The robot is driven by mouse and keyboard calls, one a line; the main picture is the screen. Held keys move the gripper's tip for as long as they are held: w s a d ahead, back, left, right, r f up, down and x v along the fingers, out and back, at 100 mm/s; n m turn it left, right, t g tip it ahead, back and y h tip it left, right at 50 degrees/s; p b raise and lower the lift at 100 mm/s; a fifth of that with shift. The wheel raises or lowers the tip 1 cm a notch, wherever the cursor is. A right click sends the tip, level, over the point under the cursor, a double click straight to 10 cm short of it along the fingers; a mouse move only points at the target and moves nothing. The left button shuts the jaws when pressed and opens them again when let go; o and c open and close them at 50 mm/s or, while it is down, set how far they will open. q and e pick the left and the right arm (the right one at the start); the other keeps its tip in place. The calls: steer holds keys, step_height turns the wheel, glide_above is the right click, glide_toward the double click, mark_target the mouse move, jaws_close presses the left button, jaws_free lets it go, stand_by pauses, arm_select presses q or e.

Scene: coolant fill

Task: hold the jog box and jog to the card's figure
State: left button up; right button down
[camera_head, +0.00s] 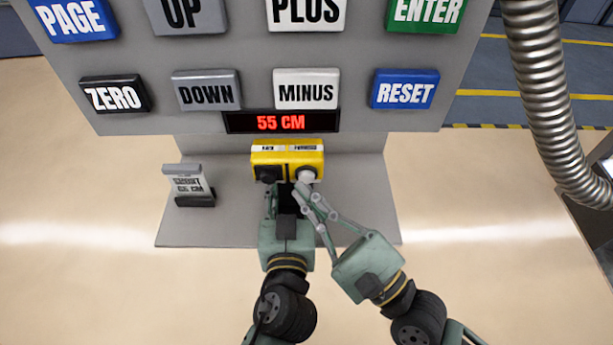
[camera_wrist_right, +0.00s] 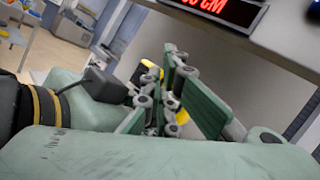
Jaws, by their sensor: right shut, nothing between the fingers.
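The yellow jog box (camera_head: 288,148) has a black button (camera_head: 268,174) at left and a pale button (camera_head: 306,175) at right. My left gripper (camera_head: 284,196) is against the lower side of the box; its grip is partly hidden. My right gripper (camera_head: 303,190) is shut and empty, its tips at or just below the pale button; contact is unclear. In the right wrist view its fingers (camera_wrist_right: 165,105) hide most of the yellow box. The red display (camera_head: 281,122) reads 55 CM. A small card (camera_head: 188,184) stands at left; its figure is too blurred to read surely.
A grey panel (camera_head: 160,122) above carries large buttons, including DOWN (camera_head: 206,90), MINUS (camera_head: 306,89) and RESET (camera_head: 405,89). A grey shelf (camera_head: 225,228) lies under the box and card. A ribbed metal hose (camera_head: 548,90) hangs at right. The shelf between card and box is clear.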

steer(key=shift+w, duration=0.45)
steer(key=shift+w, duration=0.55)
stand_by(1.8)
steer(key=shift+s, duration=0.1)
stand_by(0.4)
steer(key=shift+s, duration=0.85)
steer(key=s, duration=0.5)
